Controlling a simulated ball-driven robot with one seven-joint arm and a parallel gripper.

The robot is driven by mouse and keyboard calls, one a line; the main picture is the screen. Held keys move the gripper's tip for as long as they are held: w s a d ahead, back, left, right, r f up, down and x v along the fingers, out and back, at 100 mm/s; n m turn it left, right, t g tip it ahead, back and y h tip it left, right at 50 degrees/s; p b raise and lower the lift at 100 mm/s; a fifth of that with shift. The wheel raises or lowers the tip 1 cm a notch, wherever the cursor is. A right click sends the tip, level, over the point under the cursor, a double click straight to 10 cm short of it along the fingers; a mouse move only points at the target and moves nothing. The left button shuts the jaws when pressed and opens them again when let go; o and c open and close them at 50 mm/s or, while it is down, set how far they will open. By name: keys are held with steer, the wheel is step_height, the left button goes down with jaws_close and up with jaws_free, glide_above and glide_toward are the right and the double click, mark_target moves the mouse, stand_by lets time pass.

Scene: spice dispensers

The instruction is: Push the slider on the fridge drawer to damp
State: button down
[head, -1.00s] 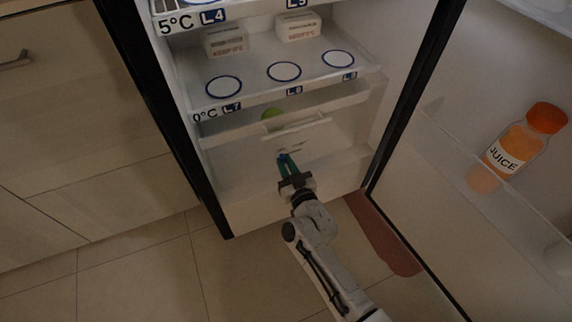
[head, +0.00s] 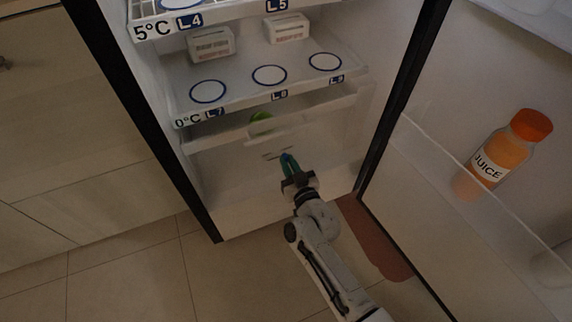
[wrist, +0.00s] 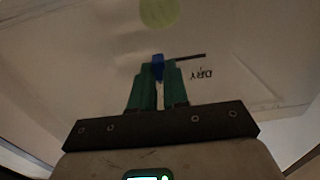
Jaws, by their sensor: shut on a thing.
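The fridge drawer (head: 232,180) is a pale translucent box below the lowest shelf. Its front carries a slider with a small blue knob (wrist: 158,62) on a thin dark slot (wrist: 190,58). In the wrist view the slot shows to the right of the knob, above an upside-down "DRY" label (wrist: 201,75). No "damp" label is readable. My gripper (wrist: 158,72) has green fingers shut on the blue knob, one on each side. In the head view my gripper (head: 288,162) is at the drawer front, and its fingers hide most of the knob.
A green round thing (head: 261,119) sits inside the drawer and also shows in the wrist view (wrist: 159,12). Above is a shelf with blue rings (head: 269,75). The open door with a juice bottle (head: 498,150) stands at the right.

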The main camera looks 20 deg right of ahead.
steer(key=shift+d, duration=0.65)
steer(key=c, duration=1.1)
jaws_free()
steer(key=shift+d, duration=0.15)
steer(key=s+p, duration=0.4)
steer(key=s, duration=0.7)
steer(key=shift+p, duration=0.35)
steer(key=shift+w, duration=0.1)
